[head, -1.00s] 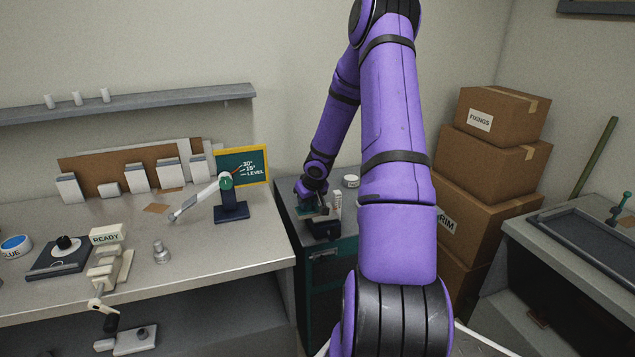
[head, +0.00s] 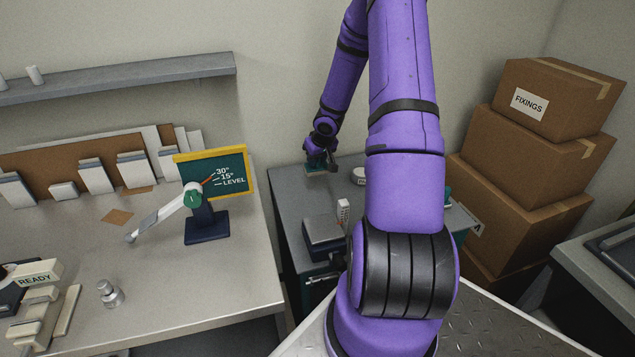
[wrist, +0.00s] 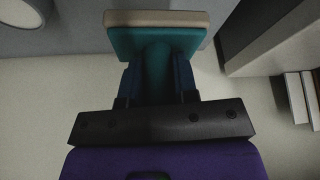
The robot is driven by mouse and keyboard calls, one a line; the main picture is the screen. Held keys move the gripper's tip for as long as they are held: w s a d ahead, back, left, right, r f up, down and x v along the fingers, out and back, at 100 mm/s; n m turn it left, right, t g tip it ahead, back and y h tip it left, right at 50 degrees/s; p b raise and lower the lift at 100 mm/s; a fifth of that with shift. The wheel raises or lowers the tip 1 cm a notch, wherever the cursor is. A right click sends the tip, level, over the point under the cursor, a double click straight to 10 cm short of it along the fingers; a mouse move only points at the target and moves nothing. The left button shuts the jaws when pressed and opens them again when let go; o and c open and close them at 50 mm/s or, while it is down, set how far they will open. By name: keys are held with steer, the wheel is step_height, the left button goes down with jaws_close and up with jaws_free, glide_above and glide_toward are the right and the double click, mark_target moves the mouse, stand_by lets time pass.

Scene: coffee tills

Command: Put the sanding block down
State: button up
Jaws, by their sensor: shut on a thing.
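The sanding block (wrist: 157,40) has a teal body and a beige layer on its far side. In the wrist view my gripper (wrist: 157,78) is shut on its teal grip, with a dark finger on each side. In the head view my gripper (head: 321,157) is small and far off, over the back left part of the grey cabinet top (head: 290,211). The block shows there as a teal patch (head: 315,168). I cannot tell whether it touches the surface.
A dark box-like device (head: 323,231) and a small white bottle (head: 343,211) stand nearer the front of the cabinet top. A round white tub (head: 358,175) stands right of my gripper. The workbench (head: 150,290) with an angle gauge (head: 206,215) is at left.

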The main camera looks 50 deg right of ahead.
steer(key=shift+f, duration=4.55)
steer(key=shift+f, duration=0.15)
steer(key=o, duration=0.9)
